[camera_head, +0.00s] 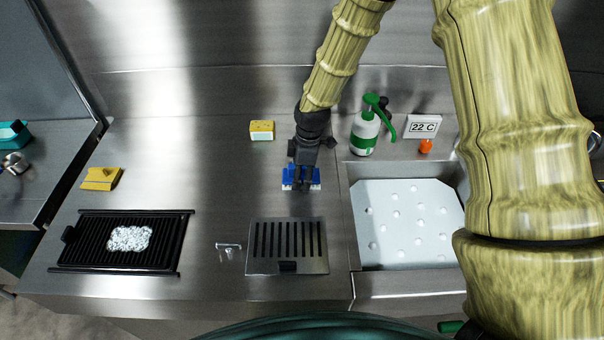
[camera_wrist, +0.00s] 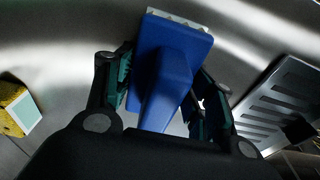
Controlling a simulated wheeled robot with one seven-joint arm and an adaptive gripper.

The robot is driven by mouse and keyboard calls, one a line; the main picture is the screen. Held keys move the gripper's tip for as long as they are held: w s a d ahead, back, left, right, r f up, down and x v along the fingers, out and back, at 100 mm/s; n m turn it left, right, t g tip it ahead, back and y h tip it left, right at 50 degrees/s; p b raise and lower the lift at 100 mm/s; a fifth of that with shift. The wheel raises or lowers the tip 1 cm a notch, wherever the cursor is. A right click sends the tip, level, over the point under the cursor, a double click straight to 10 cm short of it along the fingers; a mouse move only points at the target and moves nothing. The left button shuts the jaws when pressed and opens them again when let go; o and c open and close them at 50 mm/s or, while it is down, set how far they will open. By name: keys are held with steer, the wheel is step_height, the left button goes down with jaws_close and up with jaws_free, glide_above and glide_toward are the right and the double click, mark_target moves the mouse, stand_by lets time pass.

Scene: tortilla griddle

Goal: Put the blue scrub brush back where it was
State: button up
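The blue scrub brush (camera_head: 289,176) is on the steel counter, bristle side down, between the yellow sponge and the slotted grate. My gripper (camera_head: 303,184) points down over it and hides part of it. In the wrist view, the brush's blue handle (camera_wrist: 166,75) lies between the two fingers of my gripper (camera_wrist: 162,88). They appear shut on it near the brush head, with small gaps by the narrower part of the handle. The pale bristles show at the far edge. Whether the brush bears on the counter or hovers just above is hard to tell.
A yellow sponge (camera_head: 262,130) is behind left, a slotted grate (camera_head: 309,263) in front. A green-white spray bottle (camera_head: 364,136) and 22 C sign (camera_head: 424,127) stand behind the sink insert (camera_head: 405,240).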

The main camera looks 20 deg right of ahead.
steer(key=o, duration=0.3)
steer(key=shift+s+d+r+b, duration=0.1)
steer(key=shift+d+r+b, duration=0.3)
steer(key=shift+r, duration=1.65)
steer(key=shift+s+d+r+b, duration=0.1)
steer(key=shift+r+b, duration=0.65)
steer(key=shift+r, duration=1.25)
steer(key=shift+d+r+b, duration=0.2)
steer(key=shift+r+b, duration=0.35)
steer(key=shift+r, duration=1.5)
